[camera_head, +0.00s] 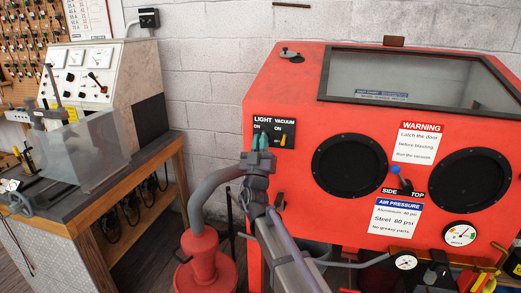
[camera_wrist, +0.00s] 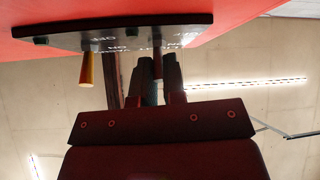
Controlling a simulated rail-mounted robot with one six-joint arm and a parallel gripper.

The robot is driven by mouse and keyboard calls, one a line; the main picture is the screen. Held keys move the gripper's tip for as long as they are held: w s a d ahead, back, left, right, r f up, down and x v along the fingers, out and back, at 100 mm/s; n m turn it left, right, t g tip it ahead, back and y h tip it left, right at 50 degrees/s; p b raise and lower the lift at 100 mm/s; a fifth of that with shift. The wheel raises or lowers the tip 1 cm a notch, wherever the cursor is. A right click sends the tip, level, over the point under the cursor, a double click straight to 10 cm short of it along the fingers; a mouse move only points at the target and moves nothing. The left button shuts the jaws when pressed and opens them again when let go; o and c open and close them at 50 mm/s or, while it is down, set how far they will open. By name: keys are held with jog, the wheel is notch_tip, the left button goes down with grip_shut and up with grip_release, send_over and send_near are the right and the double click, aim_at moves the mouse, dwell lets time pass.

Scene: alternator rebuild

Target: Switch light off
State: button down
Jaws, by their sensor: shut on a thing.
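The black switch panel (camera_head: 288,129) is on the red cabinet's left front, with LIGHT and VACUUM labels and ON and OFF marks. The light switch lever (camera_wrist: 157,65) sits between my gripper's fingers in the wrist view, where the panel (camera_wrist: 125,40) appears upside down. The fingers also show in the wrist view (camera_wrist: 158,75). The lever's exact ON or OFF position cannot be told. The yellow vacuum lever (camera_head: 283,140) stands apart, beside the fingers.
The red blasting cabinet (camera_head: 330,210) has two round black glove ports and a sloped window (camera_head: 415,80). A red-based grey hose (camera_head: 205,195) stands at its left. A workbench (camera_head: 110,200) with a test machine is at far left. Gauges and tools stand at lower right.

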jog(key=shift+t, duration=0.3)
jog(key=c, duration=1.2)
grip_release()
jog(key=shift+f, duration=0.1)
jog(key=b+v, duration=0.8)
jog(key=v, duration=0.2)
jog(key=shift+s+f, duration=0.2)
jog(key=shift+f, duration=0.1)
